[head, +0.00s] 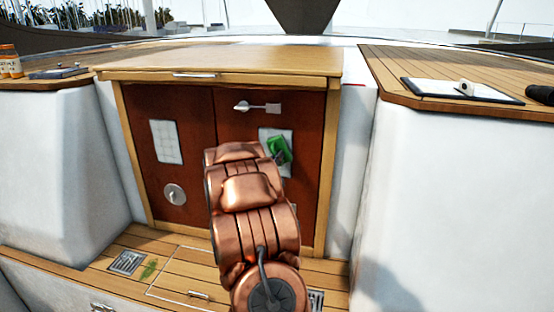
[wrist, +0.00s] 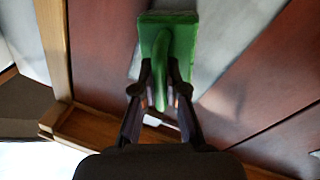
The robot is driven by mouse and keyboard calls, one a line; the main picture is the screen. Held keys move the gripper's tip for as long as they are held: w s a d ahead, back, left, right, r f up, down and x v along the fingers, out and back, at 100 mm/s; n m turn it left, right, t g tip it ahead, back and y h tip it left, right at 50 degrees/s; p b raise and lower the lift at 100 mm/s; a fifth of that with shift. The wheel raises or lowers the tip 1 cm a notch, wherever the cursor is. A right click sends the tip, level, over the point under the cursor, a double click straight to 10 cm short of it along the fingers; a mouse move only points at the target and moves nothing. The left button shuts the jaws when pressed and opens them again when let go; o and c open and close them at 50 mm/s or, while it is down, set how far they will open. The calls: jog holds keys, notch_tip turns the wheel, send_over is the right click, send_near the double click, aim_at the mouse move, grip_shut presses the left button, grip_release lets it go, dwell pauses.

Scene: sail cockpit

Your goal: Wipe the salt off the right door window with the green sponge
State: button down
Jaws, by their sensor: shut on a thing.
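The green sponge (head: 279,150) is in front of the right door window (head: 287,134) in the head view. My gripper (wrist: 163,85) is shut on the sponge's raised grip, and the green sponge (wrist: 176,32) fills the top middle of the wrist view. The pale right door window (wrist: 225,40) shows behind and beside it. Whether the sponge touches the pane, I cannot tell. My copper arm hides part of the right door and the window's lower left. Salt cannot be clearly made out on the pane.
The left door has its own pale window (head: 166,141) and a round metal fitting (head: 175,194). A metal latch (head: 257,107) sits above the right window. A clipboard (head: 430,88) lies on the right bench, jars (head: 10,62) on the left. Grates are in the floor.

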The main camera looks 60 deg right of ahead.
jog(key=shift+r+p, duration=2.25)
jog(key=shift+r, duration=1.45)
jog(key=shift+w+a+r+p, duration=0.1)
jog(key=shift+w+a+p, duration=0.15)
jog(key=shift+w+p, duration=0.6)
jog(key=shift+w+a+f+b, duration=0.1)
jog(key=shift+f+b, duration=0.15)
jog(key=shift+f, duration=0.15)
jog(key=shift+w+a+f+b, duration=0.1)
jog(key=shift+f+b, duration=0.15)
jog(key=shift+f, duration=0.15)
jog(key=shift+s+d+f+b, duration=0.15)
jog(key=shift+f+b, duration=0.35)
jog(key=shift+f, duration=1.05)
jog(key=shift+f+b, duration=2.85)
jog(key=shift+f, duration=4.7)
jog(key=shift+w+a+r+p, duration=0.15)
jog(key=shift+w+r+p, duration=0.25)
jog(key=shift+r, duration=0.35)
jog(key=shift+w+a+r+p, duration=0.1)
jog(key=shift+w+r+p, duration=0.3)
jog(key=shift+r, duration=0.3)
jog(key=shift+w+a+r+p, duration=0.2)
jog(key=shift+r+p, duration=0.25)
jog(key=shift+r, duration=0.3)
jog(key=shift+w+d+r+p, duration=0.15)
jog(key=shift+r+p, duration=0.85)
jog(key=shift+r, duration=1)
jog(key=shift+r+p, duration=0.9)
jog(key=shift+r, duration=0.85)
